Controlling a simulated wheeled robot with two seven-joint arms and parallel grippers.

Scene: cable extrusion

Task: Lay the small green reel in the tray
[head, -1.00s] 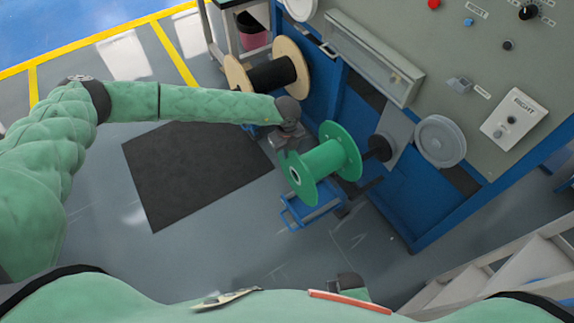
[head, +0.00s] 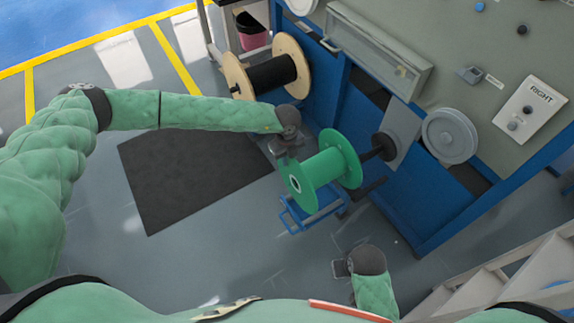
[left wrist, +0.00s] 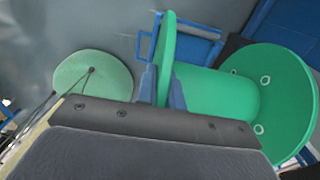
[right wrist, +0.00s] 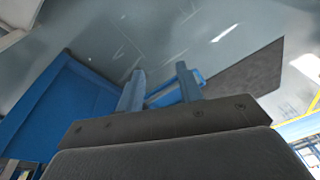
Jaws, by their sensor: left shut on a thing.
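The green reel (head: 318,169) is beside the front of the machine, in line with a dark spindle (head: 378,148). I cannot tell whether it sits on the spindle. My left gripper (head: 284,150) is shut on its near flange; in the left wrist view the flange of the reel (left wrist: 215,95) stands between the two blue fingers. My right gripper (head: 342,268) is low in front of my body, apart from the reel. In the right wrist view its fingers (right wrist: 160,88) are spread with nothing between them. A long grey tray-like trough (head: 378,47) is on the machine.
A blue tubular frame (head: 312,214) stands below the reel. A wooden-flanged reel with black cable (head: 270,72) is at the back left. A grey wheel (head: 450,136) is on the machine. White steps (head: 500,275) stand at lower right. A dark mat (head: 190,175) lies on the floor.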

